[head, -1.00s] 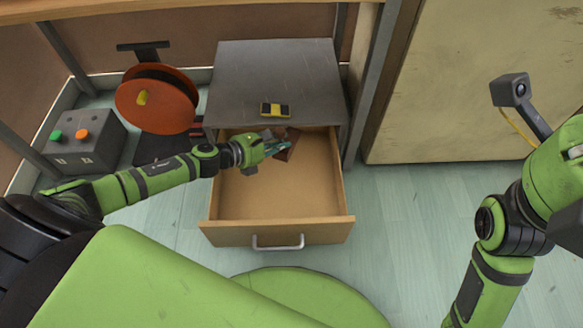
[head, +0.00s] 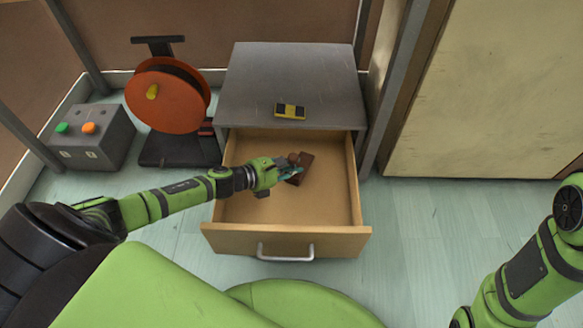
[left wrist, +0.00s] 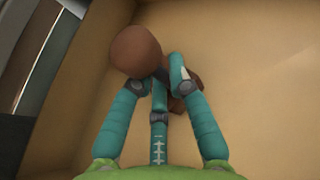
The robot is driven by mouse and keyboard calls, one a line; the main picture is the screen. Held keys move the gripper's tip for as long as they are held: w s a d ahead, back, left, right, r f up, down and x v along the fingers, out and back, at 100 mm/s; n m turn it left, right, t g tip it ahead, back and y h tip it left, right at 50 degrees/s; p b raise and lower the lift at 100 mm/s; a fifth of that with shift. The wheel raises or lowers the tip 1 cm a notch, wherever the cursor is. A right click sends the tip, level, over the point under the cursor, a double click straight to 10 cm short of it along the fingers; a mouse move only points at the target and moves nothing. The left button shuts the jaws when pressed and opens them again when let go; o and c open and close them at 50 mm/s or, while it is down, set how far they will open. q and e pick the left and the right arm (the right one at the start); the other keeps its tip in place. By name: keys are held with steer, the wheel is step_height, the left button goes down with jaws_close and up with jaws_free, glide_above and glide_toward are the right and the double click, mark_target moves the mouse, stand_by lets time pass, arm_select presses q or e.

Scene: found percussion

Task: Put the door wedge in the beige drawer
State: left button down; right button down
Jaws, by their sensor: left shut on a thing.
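The brown door wedge (head: 303,169) has a rounded knob and a blocky body. It is at the left gripper's fingertips, inside the open beige drawer (head: 230,240). My left gripper (head: 287,172) reaches in from the left and is shut on the wedge. In the left wrist view, the teal fingers (left wrist: 160,85) close around the wedge, with its round knob (left wrist: 135,50) at the upper left and part of its body behind the right finger. I cannot tell whether the wedge touches the drawer floor. My right gripper is out of view.
The drawer is pulled out of a grey cabinet (head: 290,80), with a yellow and black block (head: 290,111) on top. An orange reel (head: 165,100) and a grey button box (head: 90,140) stand at left. The drawer's front and right floor is clear.

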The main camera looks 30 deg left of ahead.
arm_select(q)
steer(key=shift+f, duration=0.15)
steer(key=c, duration=1.2)
jaws_free()
steer(key=shift+f, duration=0.1)
